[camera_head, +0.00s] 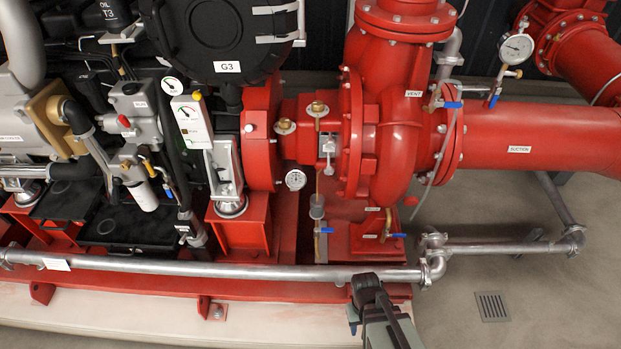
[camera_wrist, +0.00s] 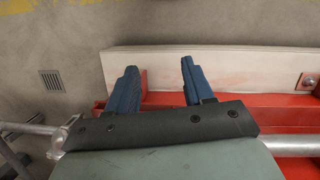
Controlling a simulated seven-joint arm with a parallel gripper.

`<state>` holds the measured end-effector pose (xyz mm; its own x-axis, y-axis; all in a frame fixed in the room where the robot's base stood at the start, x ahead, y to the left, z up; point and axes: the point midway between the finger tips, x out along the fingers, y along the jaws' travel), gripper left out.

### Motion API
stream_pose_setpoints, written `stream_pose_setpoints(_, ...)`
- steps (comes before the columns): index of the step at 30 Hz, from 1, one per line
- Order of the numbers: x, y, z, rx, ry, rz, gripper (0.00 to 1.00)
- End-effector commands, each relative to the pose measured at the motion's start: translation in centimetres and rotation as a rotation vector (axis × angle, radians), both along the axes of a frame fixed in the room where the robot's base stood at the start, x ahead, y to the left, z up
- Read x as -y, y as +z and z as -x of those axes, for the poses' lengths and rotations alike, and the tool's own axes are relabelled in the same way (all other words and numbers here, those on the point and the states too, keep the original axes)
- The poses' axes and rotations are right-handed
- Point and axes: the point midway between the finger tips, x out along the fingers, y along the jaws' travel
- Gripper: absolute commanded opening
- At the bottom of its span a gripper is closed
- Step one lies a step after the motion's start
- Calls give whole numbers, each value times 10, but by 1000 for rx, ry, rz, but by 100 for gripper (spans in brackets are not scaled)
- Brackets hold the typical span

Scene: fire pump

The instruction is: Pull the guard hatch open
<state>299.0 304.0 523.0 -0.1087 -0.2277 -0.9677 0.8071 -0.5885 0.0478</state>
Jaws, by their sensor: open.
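A large dark round cover labelled G3 (camera_head: 205,30) is at the top centre-left in the head view, cut off by the upper edge. It appears to be the guard hatch and looks closed. Silver bar-like fittings (camera_head: 277,38) sit on its right side. My gripper (camera_head: 358,305) is low at the bottom of the head view, well below and to the right of the cover. In the wrist view its two blue fingers (camera_wrist: 159,66) are spread apart with nothing between them. The cover is not in the wrist view.
A silver pipe (camera_head: 210,269) runs across the front, just behind my gripper. The red pump casing (camera_head: 400,130) stands right of the cover. Gauges and small valves are between. Open floor with a drain grate (camera_head: 491,306) lies at the right.

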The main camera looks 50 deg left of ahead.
Motion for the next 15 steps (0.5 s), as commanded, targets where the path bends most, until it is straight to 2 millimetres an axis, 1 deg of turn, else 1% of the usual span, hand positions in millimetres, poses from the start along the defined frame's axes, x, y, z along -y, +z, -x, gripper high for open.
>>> stream_pose_setpoints(1, -16, 7, 2, 23, 45, -8, 52)
stream_pose_setpoints(8, -80, 38, 14, 136, 232, -40, 52)
stream_pose_setpoints(14, -140, 73, 28, 267, 408, -78, 52)
stream_pose_setpoints(15, -153, 81, 31, 298, 447, -88, 52)
